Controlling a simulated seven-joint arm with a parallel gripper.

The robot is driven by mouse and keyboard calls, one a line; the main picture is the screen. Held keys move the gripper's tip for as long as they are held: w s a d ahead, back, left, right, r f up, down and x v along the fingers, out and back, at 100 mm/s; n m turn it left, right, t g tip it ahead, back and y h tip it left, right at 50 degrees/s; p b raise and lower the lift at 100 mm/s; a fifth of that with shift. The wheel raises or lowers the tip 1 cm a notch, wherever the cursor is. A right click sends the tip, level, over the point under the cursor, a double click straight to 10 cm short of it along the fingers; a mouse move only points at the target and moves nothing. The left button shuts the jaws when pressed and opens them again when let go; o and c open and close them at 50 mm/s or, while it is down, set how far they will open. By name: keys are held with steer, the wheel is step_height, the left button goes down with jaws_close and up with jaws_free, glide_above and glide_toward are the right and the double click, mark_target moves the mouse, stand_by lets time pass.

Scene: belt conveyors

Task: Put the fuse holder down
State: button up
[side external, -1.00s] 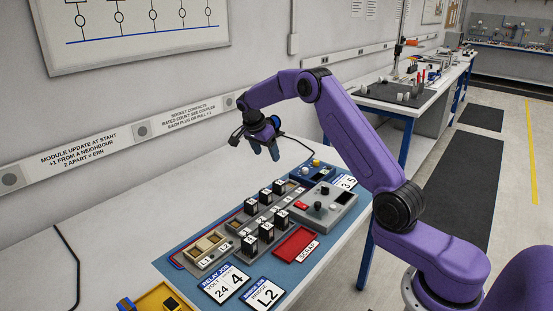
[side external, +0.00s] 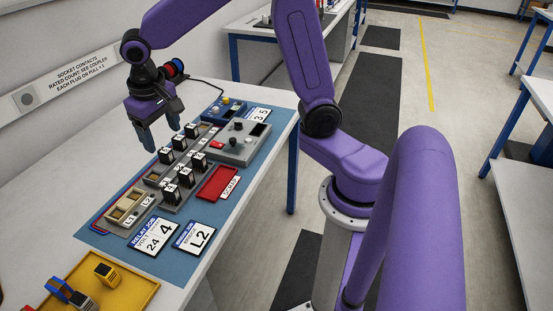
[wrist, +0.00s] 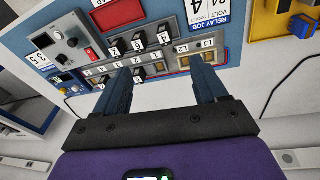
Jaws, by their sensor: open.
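My gripper (side external: 159,134) is open above the back edge of the panel of modules. The wrist view shows its two dark blue fingers apart (wrist: 160,68), with nothing held between them. No part is clearly marked as the fuse holder. A yellow block with a dark part (side external: 107,273) and a blue and grey piece (side external: 72,294) lie in the yellow tray (side external: 135,288); I cannot tell whether either is the fuse holder. Wooden-coloured sockets (side external: 124,209) labelled L1 and L2 are at the panel's near end.
Several black numbered modules (side external: 170,193) stand upright in grey rails. A red scrap tray (side external: 218,182) and a grey control box (side external: 238,142) lie beside them. Job cards (side external: 153,236) lie on the blue mat (side external: 185,265). The white bench (side external: 60,215) left of the mat is clear.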

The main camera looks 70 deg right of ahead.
steer(key=s+d+f+n+g+y, duration=0.1)
steer(key=s+n, duration=1.3)
steer(key=s, duration=1.2)
steer(key=shift+s+f+y, duration=0.25)
steer(key=shift+f+y, duration=0.05)
steer(key=shift+y, duration=0.1)
steer(key=shift+d, duration=0.1)
